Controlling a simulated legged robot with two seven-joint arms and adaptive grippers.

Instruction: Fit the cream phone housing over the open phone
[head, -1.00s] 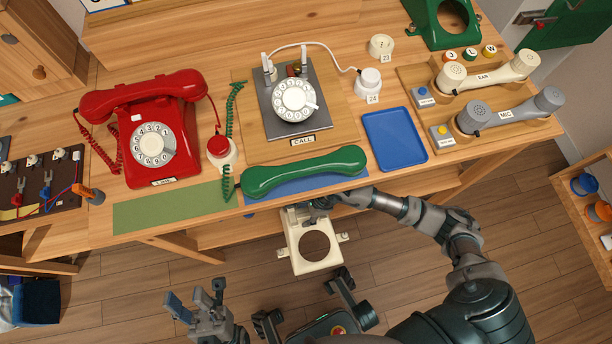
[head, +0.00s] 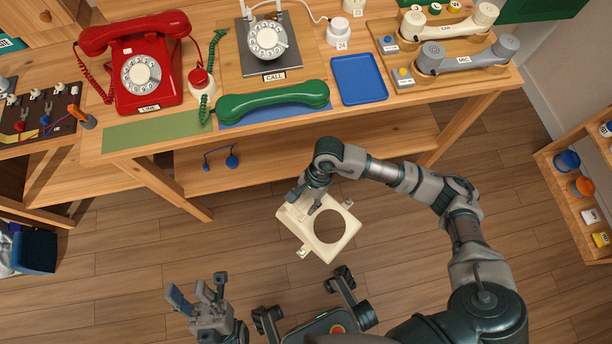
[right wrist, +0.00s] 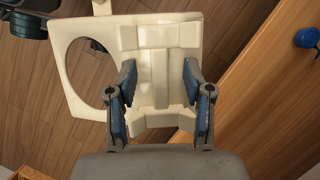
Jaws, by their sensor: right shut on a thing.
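The cream phone housing (head: 345,246) is held in the air above the floor, in front of the workbench. It has a large round hole and small tabs at its edges. My right gripper (head: 306,208) is shut on it near its upper left end. In the right wrist view my right gripper (right wrist: 160,90) has its two fingers against a raised block of the housing (right wrist: 155,32). The open phone (head: 266,60), a grey base with a white dial and a CALL label, stands on a wooden board on the bench. My left gripper (head: 205,292) is open and empty at the lower left.
A green handset (head: 272,103) lies along the bench front before the open phone. A red phone (head: 147,75) stands left, a blue tray (head: 359,79) right. Cream and grey handsets (head: 466,56) rest further right. The bench edge and lower shelf (head: 270,165) lie beyond the housing.

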